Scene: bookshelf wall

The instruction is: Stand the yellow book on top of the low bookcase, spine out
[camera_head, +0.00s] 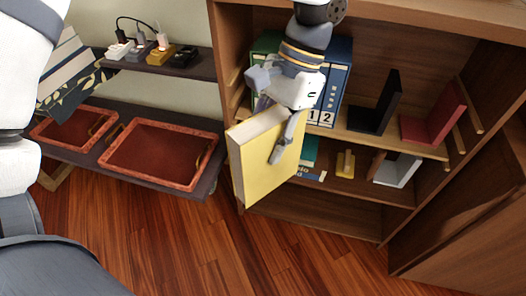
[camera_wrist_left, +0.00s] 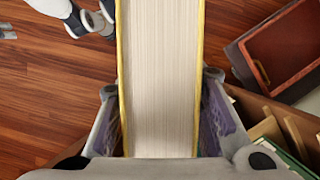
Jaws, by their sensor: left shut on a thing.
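The yellow book (camera_head: 262,160) is held up in front of the low bookcase (camera_head: 228,68), at its left side. Its yellow cover faces me and its pale page edges show at the top left. My left gripper (camera_head: 283,122) is shut on the book, one finger across the yellow cover. In the left wrist view the book's page block (camera_wrist_left: 160,75) stands between the two fingers, pages toward the camera. Its spine is not visible. The bookcase's top (camera_head: 440,10) shows only as a strip at the upper right. My right gripper is not in view.
Blue binders (camera_head: 335,80), a black bookend (camera_head: 377,105) and a red bookend (camera_head: 435,115) stand on the upper shelf. Red trays (camera_head: 160,152) lie on a dark side shelf at left, below a shelf with plugs (camera_head: 140,48). The wooden floor (camera_head: 290,255) is clear.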

